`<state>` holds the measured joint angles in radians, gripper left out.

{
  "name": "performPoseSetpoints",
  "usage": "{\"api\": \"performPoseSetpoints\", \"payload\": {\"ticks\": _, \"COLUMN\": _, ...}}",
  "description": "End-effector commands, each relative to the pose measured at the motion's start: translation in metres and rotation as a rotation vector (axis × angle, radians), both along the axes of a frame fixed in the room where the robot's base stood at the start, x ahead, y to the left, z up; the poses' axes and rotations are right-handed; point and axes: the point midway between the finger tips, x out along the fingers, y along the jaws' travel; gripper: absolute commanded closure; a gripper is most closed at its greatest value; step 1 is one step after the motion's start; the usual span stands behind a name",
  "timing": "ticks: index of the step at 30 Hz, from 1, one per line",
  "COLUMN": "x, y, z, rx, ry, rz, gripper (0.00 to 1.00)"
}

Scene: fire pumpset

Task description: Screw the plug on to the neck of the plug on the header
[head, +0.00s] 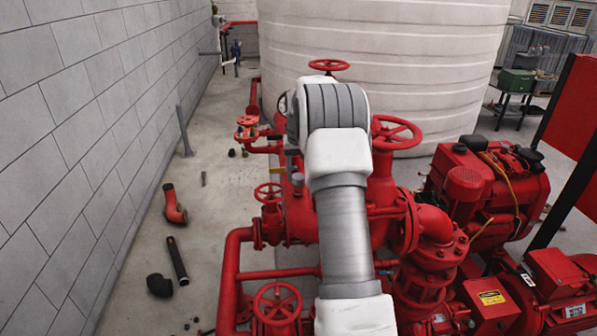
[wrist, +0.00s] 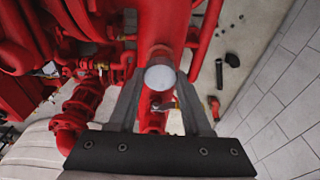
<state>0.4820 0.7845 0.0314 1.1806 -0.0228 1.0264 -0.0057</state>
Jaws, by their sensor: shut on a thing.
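In the wrist view, the round pale grey top of the plug (wrist: 161,77) lies between the two grey fingertips of my gripper (wrist: 161,80), which is shut on it. The plug is seen end-on over the red header pipe (wrist: 162,25). The neck is hidden beneath it, so I cannot tell how far the plug sits on it. In the head view my arm covers most of the gripper. A small grey cylinder (head: 298,183) shows on the red pipework just left of my arm.
Red handwheels (head: 397,132) and pipes surround the work spot, with a red engine (head: 475,185) at right. A large white tank (head: 385,60) stands behind. A red elbow (head: 174,205), a black pipe (head: 177,260) and a black elbow (head: 159,285) lie on the floor by the block wall.

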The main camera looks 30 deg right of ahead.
Motion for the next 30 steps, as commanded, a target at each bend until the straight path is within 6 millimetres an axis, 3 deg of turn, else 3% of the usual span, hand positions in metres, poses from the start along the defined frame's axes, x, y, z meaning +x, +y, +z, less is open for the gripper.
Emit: {"api": "performPoseSetpoints", "payload": {"ticks": 30, "x": 0.0, "y": 0.0, "z": -0.011, "rx": 0.0, "ry": 0.0, "rz": 0.0, "gripper": 1.0}}
